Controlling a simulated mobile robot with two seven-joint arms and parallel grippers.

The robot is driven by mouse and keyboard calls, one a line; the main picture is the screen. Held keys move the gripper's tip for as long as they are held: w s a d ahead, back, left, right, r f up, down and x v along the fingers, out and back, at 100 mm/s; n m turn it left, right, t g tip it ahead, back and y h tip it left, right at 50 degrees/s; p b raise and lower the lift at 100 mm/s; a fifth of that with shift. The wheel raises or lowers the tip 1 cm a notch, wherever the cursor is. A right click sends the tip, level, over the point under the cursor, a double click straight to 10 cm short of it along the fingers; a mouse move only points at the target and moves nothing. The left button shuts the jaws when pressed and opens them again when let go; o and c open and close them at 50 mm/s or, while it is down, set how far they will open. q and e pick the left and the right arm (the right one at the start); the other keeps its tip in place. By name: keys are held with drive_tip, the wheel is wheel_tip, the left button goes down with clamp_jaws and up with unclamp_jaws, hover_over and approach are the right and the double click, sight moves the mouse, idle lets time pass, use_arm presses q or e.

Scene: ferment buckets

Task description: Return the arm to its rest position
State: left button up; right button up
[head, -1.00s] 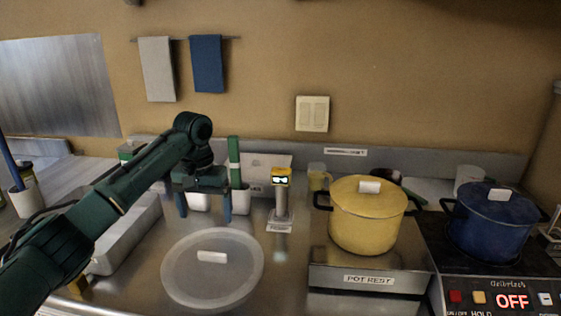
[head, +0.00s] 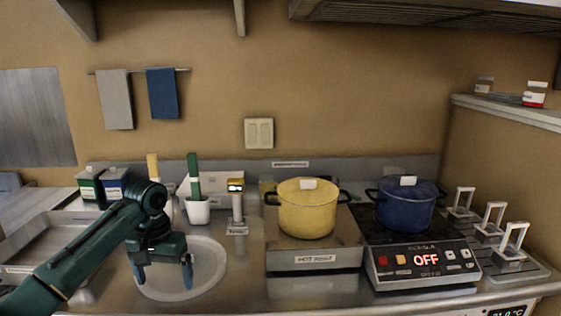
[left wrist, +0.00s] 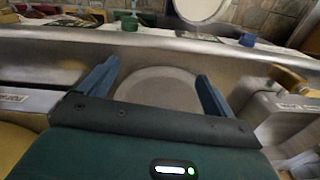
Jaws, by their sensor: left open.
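My left gripper (head: 162,275) is open and empty, with its blue fingers spread and pointing down. In the head view it hangs in front of and partly over a round pale lid (head: 205,272) on the steel counter. In the left wrist view the two fingers (left wrist: 157,85) stand apart, with a round pale disc (left wrist: 160,88) seen between them. I cannot tell the exact gap between the fingers and the lid. My right gripper is not in view.
A yellow pot (head: 306,212) stands on the pot rest (head: 314,258). A blue pot (head: 407,208) stands on the hotplate (head: 420,266), whose display reads OFF. A white cup (head: 197,211) with a green-handled tool and a small yellow-topped device (head: 237,207) stand behind the lid. White stands (head: 511,243) are at right.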

use_arm(q)
drive_tip(key=s+d+f+m+t+h, duration=0.1)
drive_tip(key=s+d+f+m, duration=0.1)
drive_tip(key=s+d+f, duration=0.5)
drive_tip(key=s+d+f+m+h, duration=0.1)
drive_tip(key=s+d+f, duration=0.3)
drive_tip(key=s+f, duration=0.5)
drive_tip(key=s+a+r+n+t+y, duration=0.1)
drive_tip(key=s+a, duration=0.3)
drive_tip(key=s, duration=0.4)
drive_tip(key=s+a+r+n+t+y, duration=0.1)
drive_tip(key=s+a, duration=0.2)
drive_tip(key=s, duration=0.6)
drive_tip(key=w+d+f+m+t+h, duration=0.1)
drive_tip(key=w+d+f+t+h, duration=0.2)
drive_tip(key=w+d+f+t, duration=0.3)
drive_tip(key=shift+w+d+f+t, duration=0.25)
drive_tip(key=shift+w+f+t, duration=0.1)
drive_tip(key=shift+f+t, duration=0.4)
drive_tip(key=shift+c, duration=0.4)
